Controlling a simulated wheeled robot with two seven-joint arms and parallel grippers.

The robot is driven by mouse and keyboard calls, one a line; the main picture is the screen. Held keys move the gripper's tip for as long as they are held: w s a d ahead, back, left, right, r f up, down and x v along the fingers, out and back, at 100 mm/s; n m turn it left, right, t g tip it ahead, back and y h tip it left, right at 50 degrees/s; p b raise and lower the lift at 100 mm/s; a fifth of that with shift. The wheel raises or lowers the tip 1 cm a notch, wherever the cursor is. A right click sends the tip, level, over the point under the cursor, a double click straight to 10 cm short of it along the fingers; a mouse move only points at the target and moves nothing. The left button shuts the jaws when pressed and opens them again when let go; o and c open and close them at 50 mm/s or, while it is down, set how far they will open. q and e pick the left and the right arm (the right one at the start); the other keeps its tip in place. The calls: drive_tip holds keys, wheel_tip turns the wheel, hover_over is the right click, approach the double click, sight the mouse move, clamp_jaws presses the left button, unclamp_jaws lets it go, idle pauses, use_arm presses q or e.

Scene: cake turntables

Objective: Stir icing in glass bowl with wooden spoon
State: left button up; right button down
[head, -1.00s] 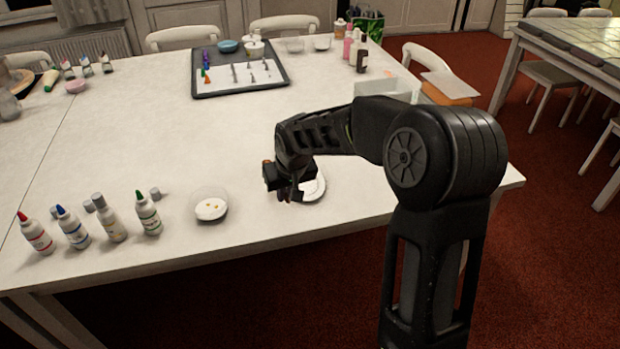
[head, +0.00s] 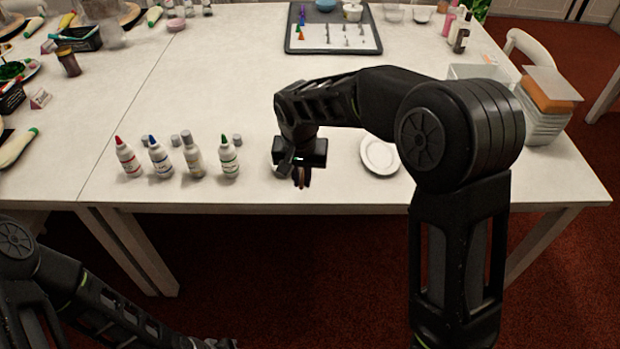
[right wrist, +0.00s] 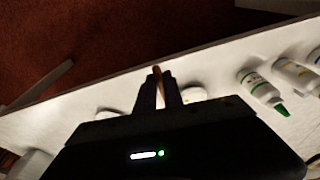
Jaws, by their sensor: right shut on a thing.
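My right gripper (head: 302,180) is shut on a thin brown wooden piece, which looks like the wooden spoon (right wrist: 157,71), between its fingers. It hangs near the front edge of the table, in front of the glass bowl (head: 276,160). The gripper hides most of the bowl in the head view, so the icing cannot be seen there. In the right wrist view a pale round thing (right wrist: 194,95), likely the bowl, shows beside the fingers. Whether the spoon touches the bowl cannot be told. My left gripper (head: 222,343) is low at the bottom edge, mostly cut off.
A white plate (head: 380,154) lies right of the gripper. Several icing bottles, the nearest with a green tip (head: 229,160), stand to the left. A dark tray (head: 333,40) lies at the back. The middle of the white table (head: 220,80) is clear.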

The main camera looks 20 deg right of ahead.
drive_tip(key=w+r+m+t+y+p, duration=0.3)
drive_tip(key=w+r+m+p, duration=0.2)
drive_tip(key=m, duration=0.7)
drive_tip(key=w+r+m+t+y+p, duration=0.4)
drive_tip(key=w+r+m+p, duration=0.2)
drive_tip(key=w+m, duration=0.5)
wheel_tip(320, 180, up, 3)
drive_tip(key=shift+w+d+f+m, duration=0.15)
drive_tip(key=shift+w+d+m, duration=0.2)
drive_tip(key=shift+w, duration=0.45)
drive_tip(key=shift+a, duration=0.1)
wheel_tip(320, 180, down, 8)
drive_tip(key=b, duration=0.7)
drive_tip(key=shift+f, duration=0.2)
drive_tip(key=shift+s, duration=0.1)
